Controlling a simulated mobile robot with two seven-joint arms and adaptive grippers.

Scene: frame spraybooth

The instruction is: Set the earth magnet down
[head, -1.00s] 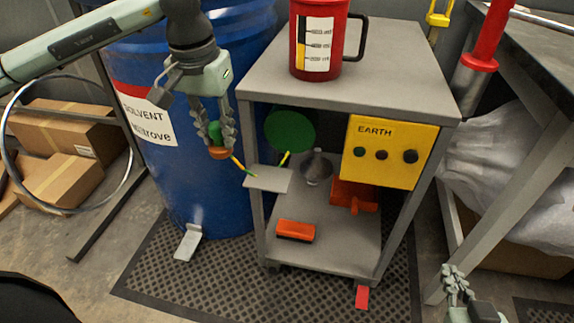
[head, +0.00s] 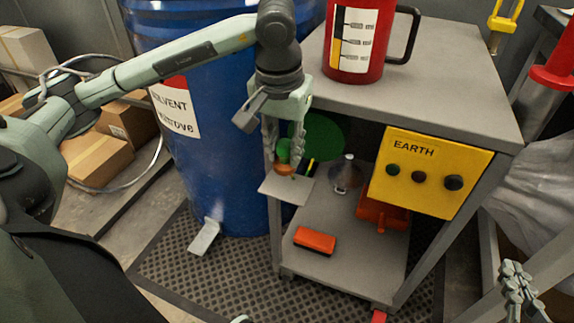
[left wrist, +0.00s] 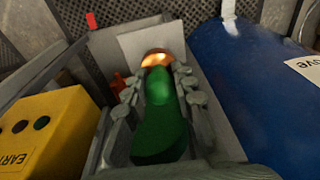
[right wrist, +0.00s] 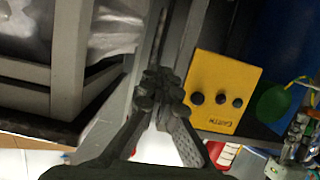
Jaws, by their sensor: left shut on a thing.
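The earth magnet has a green body (head: 283,147) and a copper-coloured base (head: 285,169). My left gripper (head: 284,156) is shut on its green body and holds it upright. The base is over the small grey plate (head: 287,191) at the cart's left front; I cannot tell if they touch. In the left wrist view the green body (left wrist: 158,100) lies between the fingers, with the copper base against the pale plate (left wrist: 125,48). A yellow-green cable (head: 310,167) shows beside the magnet. My right gripper (head: 515,278) is shut and empty, low at the right.
The grey cart (head: 440,75) carries a red jug (head: 352,45) on top and a yellow EARTH box (head: 425,172) at its front. A blue solvent drum (head: 225,150) stands close at left.

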